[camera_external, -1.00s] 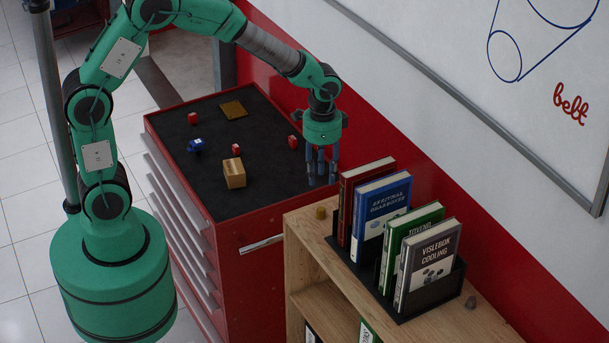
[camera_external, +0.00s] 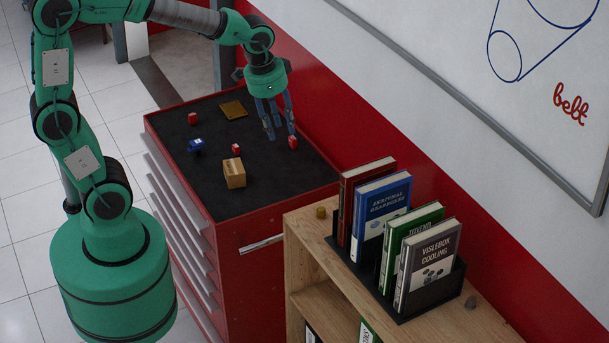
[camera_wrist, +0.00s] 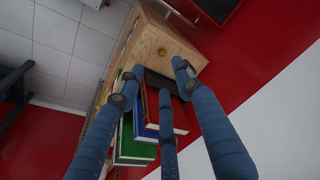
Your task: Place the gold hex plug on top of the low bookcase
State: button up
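The small gold hex plug (camera_external: 321,212) stands on the wooden top of the low bookcase (camera_external: 301,226), near its left end, beside the book rack. In the wrist view the plug (camera_wrist: 169,49) shows on the pale wood of the bookcase (camera_wrist: 150,33), past my fingertips. My gripper (camera_external: 279,128) is above the far right part of the red tool cabinet, well away from the plug. In the wrist view its fingers (camera_wrist: 155,82) are spread with nothing between them, so it is open and empty.
A black rack (camera_external: 405,314) on the bookcase holds several upright books. The cabinet's black top (camera_external: 190,150) bears a cardboard box (camera_external: 233,173), a blue part (camera_external: 196,146), several red blocks and a brass plate (camera_external: 233,109). A whiteboard wall (camera_external: 450,70) runs behind.

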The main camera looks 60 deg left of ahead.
jog(key=s+a+r+n+t, duration=0.1)
jog(key=s+r, duration=0.3)
jog(key=s, duration=0.5)
jog(key=s+a+r+n+t, duration=0.2)
jog(key=s+a+r, duration=0.1)
jog(key=s, duration=0.6)
jog(key=shift+r, duration=0.55)
jog(key=shift+a, duration=0.1)
notch_tip(320, 180, down, 14)
jog(key=b, duration=1.4)
